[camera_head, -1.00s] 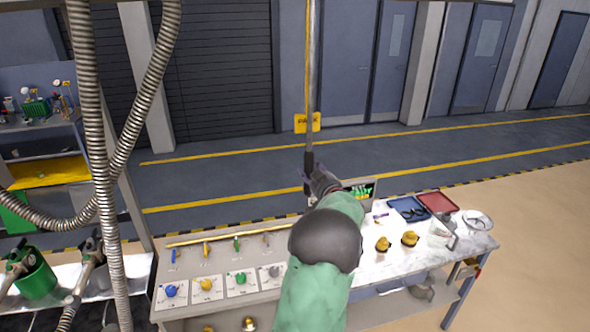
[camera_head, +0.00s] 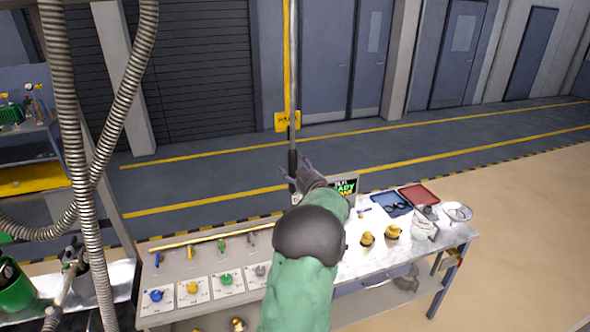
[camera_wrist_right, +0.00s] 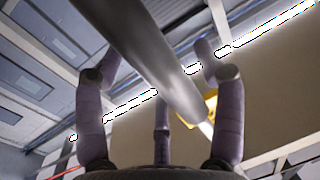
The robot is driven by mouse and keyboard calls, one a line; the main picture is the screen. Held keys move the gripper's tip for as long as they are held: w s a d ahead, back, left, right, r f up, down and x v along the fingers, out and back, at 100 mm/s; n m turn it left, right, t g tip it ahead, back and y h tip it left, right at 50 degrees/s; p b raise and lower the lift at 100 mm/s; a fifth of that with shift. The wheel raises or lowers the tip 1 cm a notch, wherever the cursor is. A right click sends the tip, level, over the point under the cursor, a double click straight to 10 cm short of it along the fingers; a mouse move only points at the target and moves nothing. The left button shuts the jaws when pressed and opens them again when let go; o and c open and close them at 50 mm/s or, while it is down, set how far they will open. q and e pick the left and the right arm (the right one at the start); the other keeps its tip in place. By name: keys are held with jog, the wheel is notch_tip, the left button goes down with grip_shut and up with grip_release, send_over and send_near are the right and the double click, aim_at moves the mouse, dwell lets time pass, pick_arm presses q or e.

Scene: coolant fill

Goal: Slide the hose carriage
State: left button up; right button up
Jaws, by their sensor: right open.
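A thin grey vertical rod (camera_head: 293,70) hangs down from above in the head view, with a dark handle at its lower end (camera_head: 292,155). I cannot tell whether this is part of the hose carriage; no carriage is clear to see. My right gripper (camera_head: 299,176) is at the dark handle, its fingers spread. In the right wrist view the purple fingers (camera_wrist_right: 160,95) stand open around a grey round bar (camera_wrist_right: 150,55), with gaps beside it. Ribbed metal hoses (camera_head: 70,110) hang at the left of the head view.
A yellow sign (camera_head: 288,121) shows behind the rod. Below is a bench (camera_head: 375,262) with coloured knobs on cards, brass fittings, a blue tray (camera_head: 390,204) and a red tray (camera_head: 419,194). A green container (camera_head: 15,290) is at lower left. Open floor lies beyond the bench.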

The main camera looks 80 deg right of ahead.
jog(key=v, duration=1.2)
jog(key=shift+d, duration=0.1)
